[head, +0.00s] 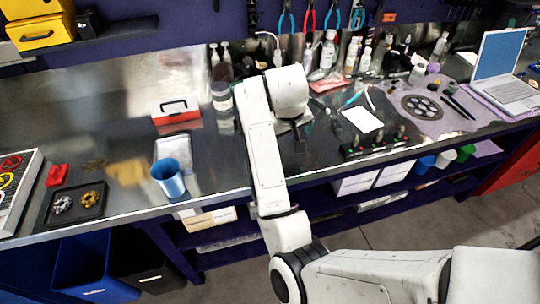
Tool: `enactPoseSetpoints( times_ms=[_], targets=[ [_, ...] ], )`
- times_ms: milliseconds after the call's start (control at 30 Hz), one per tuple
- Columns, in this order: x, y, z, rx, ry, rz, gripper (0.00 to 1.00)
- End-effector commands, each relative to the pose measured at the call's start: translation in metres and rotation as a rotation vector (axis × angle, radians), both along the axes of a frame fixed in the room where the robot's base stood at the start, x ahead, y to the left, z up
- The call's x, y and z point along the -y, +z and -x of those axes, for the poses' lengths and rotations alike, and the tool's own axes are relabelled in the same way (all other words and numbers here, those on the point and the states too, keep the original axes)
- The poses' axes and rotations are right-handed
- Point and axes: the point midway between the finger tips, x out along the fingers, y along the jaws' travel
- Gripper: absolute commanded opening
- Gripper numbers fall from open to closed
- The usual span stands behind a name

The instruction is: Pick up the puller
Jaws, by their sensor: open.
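My arm reaches over the metal bench (225,172), and its white wrist hides part of the bench top. My gripper (300,143) points down just below the wrist, low over the bench. It is small and dark here, and its jaws are open. I cannot pick out the puller for sure in the head view. It may be hidden behind my wrist or be one of the small dark items near the gripper.
A blue cup (168,178) and a black tray (92,214) with cogs stand left. Several bottles (328,52) line the back. A white sheet (362,119) and a row of dark items (375,145) lie right of the gripper. A laptop (500,75) is far right.

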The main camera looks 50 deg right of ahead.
Motion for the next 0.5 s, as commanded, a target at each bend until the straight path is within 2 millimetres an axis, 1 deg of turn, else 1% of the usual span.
enactPoseSetpoints(
  times_ms=[33, 133, 200, 400, 500],
  targets=[
    [0.000, 0.010, -0.010, -0.010, -0.028, -0.042, 0.96],
    [-0.005, 0.020, -0.020, -0.051, -0.069, -0.128, 0.96],
    [-0.012, 0.026, -0.027, -0.077, -0.080, -0.188, 0.96],
    [-0.034, 0.039, -0.042, -0.132, -0.080, -0.318, 0.96],
    [-0.040, 0.040, -0.045, -0.147, -0.076, -0.347, 0.96]
  ],
)
